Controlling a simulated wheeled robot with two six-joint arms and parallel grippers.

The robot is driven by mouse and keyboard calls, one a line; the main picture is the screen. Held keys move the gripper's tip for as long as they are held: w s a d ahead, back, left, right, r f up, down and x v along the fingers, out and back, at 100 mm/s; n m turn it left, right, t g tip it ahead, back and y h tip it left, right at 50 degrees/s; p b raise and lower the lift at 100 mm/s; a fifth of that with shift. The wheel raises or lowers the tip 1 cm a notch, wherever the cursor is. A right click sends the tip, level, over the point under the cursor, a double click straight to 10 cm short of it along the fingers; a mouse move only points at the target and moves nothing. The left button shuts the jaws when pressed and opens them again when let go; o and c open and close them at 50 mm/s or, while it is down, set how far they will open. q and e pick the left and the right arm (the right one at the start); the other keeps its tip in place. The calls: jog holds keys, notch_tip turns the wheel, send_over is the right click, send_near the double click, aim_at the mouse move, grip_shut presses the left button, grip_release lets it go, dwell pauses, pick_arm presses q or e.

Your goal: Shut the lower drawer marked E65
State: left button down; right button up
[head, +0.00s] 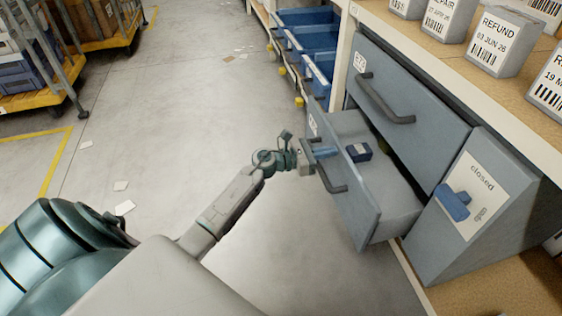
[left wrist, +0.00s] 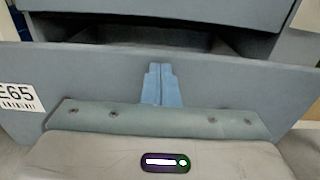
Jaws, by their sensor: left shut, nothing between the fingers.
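The lower drawer (head: 345,205) is pulled out of the grey cabinet, with a dark handle (head: 332,178) on its front. Its label (head: 313,124) is small here, but the label reads E65 in the left wrist view (left wrist: 17,97). My left gripper (head: 326,152) is shut and empty at the upper part of the drawer front, above the handle. In the left wrist view its blue fingers (left wrist: 160,84) stand together before the drawer front (left wrist: 225,92), tips just below its top edge. I cannot tell whether they touch it. My right gripper is not in view.
A dark blue item (head: 358,151) lies in the drawer. The upper drawer (head: 405,105) is shut. A sloped panel marked "closed" with a blue switch (head: 452,203) stands at right. Blue bins (head: 312,38) line the rack behind. The floor at left is mostly clear.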

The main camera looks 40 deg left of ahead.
pick_arm(q)
jog(key=b+x, duration=0.2)
jog(key=x, duration=1.2)
jog(key=shift+r+b, duration=0.25)
jog(key=shift+b, duration=0.05)
jog(key=shift+w+d+r, duration=0.15)
